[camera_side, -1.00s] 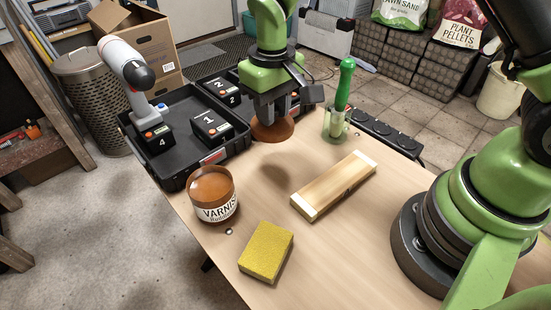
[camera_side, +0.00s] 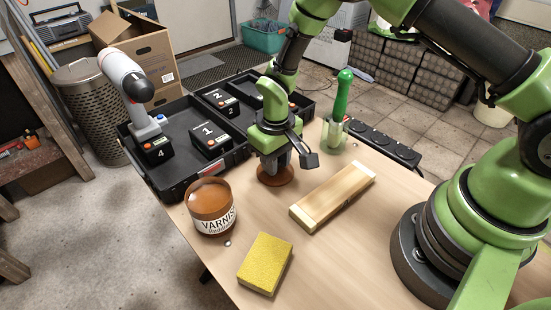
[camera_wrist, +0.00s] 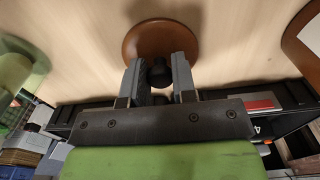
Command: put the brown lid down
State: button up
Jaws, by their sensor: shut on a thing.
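The brown lid (camera_side: 275,176) is a round disc with a dark knob, low over the wooden table (camera_side: 330,240) between the black tray and the wooden block. In the side view I cannot tell for certain whether it touches the table. My gripper (camera_side: 277,163) points down above it, shut on its knob. In the wrist view the lid (camera_wrist: 160,40) lies beyond the two grey fingers (camera_wrist: 158,75), with the dark knob between them.
A varnish jar (camera_side: 211,207) stands to the left, a yellow sponge (camera_side: 265,263) in front, and a wooden block (camera_side: 333,196) to the right. A green-handled tool stands in a holder (camera_side: 334,133) behind. The black tray (camera_side: 180,190) holds numbered batteries. Bare table lies between jar and block.

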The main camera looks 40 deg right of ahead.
jog(key=shift+f, duration=0.1)
jog(key=o, duration=0.9)
notch_tip(320, 180, up, 11)
notch_tip(320, 180, up, 10)
jog(key=m+t, duration=0.1)
jog(key=t, duration=0.1)
send_over(291, 175)
jog(key=s+d+r+m+t+y, duration=0.1)
jog(key=s+r, duration=0.3)
jog(key=s, duration=0.4)
jog(key=s+d+r+m+t+y, duration=0.1)
jog(key=s+r+t, duration=0.3)
jog(key=s, duration=0.4)
jog(key=shift+d+r+m, duration=0.3)
jog(key=shift+r+m, duration=0.2)
jog(key=shift+r, duration=0.15)
